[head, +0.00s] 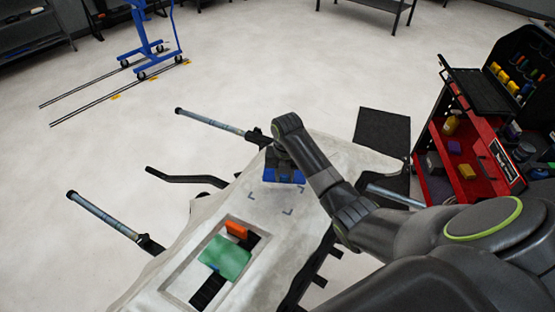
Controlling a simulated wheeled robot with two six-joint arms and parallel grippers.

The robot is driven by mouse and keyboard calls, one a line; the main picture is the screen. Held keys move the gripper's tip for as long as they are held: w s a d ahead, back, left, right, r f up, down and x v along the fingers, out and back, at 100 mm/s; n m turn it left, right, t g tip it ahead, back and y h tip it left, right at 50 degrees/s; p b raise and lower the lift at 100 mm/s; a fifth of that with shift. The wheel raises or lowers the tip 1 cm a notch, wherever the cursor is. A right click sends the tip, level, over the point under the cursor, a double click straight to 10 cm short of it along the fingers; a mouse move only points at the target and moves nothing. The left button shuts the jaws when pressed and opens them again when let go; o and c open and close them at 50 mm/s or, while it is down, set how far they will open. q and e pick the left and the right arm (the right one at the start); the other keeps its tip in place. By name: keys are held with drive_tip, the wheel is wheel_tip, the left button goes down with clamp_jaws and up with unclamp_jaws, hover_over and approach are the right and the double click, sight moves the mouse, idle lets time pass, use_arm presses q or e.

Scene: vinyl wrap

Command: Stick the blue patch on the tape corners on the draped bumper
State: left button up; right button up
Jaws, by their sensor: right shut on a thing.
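My right gripper (284,168) is shut on the blue patch (270,175) over the far part of the draped bumper (225,205). The gripper's dark body hides the middle of the patch, and blue shows at its edges. Tape corners (288,211) mark the pale drape just nearer than the patch; another tape corner (252,197) lies to the left. The patch appears on the far side of these marks. I cannot tell whether it touches the drape. My left gripper is not in view.
A framed tray area (178,284) on the near drape holds a green sheet (225,257), an orange block (236,229) and black pieces. Stand bars (208,122) stick out left. A red tool cart (466,160) stands right. Open floor lies to the left.

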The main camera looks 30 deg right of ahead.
use_arm(q)
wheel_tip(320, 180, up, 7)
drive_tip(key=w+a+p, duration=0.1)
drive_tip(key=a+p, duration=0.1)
drive_tip(key=p, duration=0.3)
use_arm(e)
drive_tip(key=a+m, duration=0.4)
drive_tip(key=a, duration=0.1)
drive_tip(key=b, duration=0.6)
hover_over(270, 203)
drive_tip(key=shift+m, duration=0.3)
wheel_tip(270, 203, down, 6)
drive_tip(key=shift+d+f, duration=0.1)
drive_tip(key=shift+f, duration=0.15)
drive_tip(key=shift+f+b, duration=0.65)
drive_tip(key=shift+b, duration=0.15)
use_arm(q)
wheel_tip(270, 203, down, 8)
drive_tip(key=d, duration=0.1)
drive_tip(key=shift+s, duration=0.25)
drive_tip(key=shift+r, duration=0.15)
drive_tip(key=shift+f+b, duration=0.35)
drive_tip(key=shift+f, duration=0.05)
use_arm(e)
drive_tip(key=shift+f, duration=0.55)
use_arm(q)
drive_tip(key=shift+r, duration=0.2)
